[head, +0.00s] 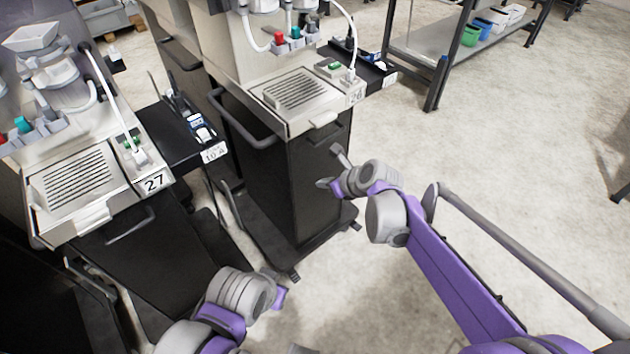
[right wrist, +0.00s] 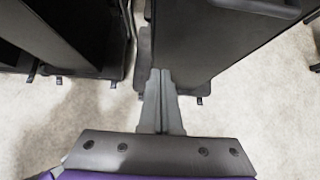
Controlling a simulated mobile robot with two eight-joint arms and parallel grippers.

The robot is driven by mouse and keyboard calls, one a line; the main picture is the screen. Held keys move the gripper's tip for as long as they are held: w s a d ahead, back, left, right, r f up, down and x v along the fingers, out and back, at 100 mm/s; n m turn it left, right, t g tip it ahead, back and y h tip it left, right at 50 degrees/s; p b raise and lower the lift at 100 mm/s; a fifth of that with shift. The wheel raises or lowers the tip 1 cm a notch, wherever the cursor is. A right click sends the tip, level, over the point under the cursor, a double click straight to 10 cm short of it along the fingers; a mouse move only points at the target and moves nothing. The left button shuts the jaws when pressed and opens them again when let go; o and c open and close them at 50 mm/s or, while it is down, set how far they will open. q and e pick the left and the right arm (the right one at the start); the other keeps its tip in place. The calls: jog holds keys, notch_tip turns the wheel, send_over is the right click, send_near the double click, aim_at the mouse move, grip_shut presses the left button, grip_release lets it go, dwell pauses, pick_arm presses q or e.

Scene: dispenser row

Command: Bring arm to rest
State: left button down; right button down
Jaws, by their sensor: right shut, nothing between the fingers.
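My right arm comes in from the right in the head view, with purple and grey links. Its gripper (head: 325,184) is in front of the black cabinet of station 26 (head: 290,185). In the right wrist view the two grey fingers (right wrist: 160,75) lie together, with nothing between them. They point towards the cabinet's lower edge and the floor; I cannot tell the exact gap. My left arm (head: 240,292) shows at the bottom left of the head view, with grey and purple joints. Its gripper fingers do not show.
Station 27 (head: 75,190) stands at the left, beside station 26. Black side shelves (head: 180,135) and bar handles (head: 240,122) stick out from the stations. A metal rack (head: 430,50) with bins stands at the back right. The floor (head: 530,150) at the right is open.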

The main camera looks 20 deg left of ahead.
pick_arm(q)
jog(key=shift+r, duration=0.1)
pick_arm(e)
jog(key=shift+s+d+r, duration=0.15)
jog(key=shift+d+r, duration=0.15)
jog(key=shift+d, duration=0.1)
